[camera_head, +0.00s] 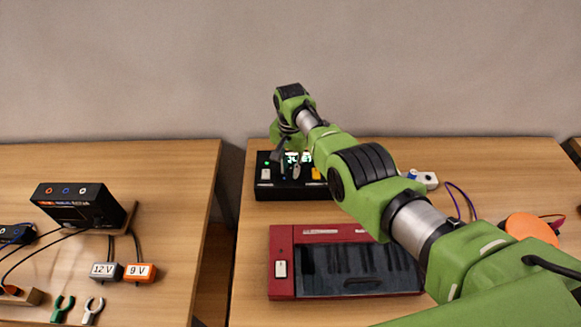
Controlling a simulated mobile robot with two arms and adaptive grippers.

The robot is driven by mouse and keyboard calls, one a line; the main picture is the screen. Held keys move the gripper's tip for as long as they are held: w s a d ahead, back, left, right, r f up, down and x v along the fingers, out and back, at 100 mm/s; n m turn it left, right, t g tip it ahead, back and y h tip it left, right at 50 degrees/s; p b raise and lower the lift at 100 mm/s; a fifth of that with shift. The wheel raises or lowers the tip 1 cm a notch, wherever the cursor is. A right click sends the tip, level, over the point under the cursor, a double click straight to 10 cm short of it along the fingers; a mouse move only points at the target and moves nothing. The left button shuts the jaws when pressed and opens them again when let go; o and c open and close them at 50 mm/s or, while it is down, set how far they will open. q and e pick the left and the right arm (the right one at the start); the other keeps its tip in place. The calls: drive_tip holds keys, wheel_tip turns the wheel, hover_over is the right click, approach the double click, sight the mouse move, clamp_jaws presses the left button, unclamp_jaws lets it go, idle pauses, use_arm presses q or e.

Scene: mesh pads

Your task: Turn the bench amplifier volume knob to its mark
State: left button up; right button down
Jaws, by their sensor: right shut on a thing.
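My right arm reaches over from the right, and my right gripper (294,163) points down at the top of this box. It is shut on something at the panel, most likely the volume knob. The fingers and wrist hide the knob and its mark, so I cannot tell how it is turned. My left gripper is not in view.
A red case (281,252) with a dark panel lies in front of the box. A white device (425,179) with cables and an orange round thing (531,227) are on the right. Across a gap, the left table (170,200) holds a black unit (107,207) and labelled plugs.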

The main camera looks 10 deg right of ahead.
sight(290, 169)
drive_tip(key=c, duration=1.8)
unclamp_jaws()
drive_tip(key=shift+c, duration=0.2)
drive_tip(key=shift+r, duration=0.15)
wheel_tip(290, 169, up, 12)
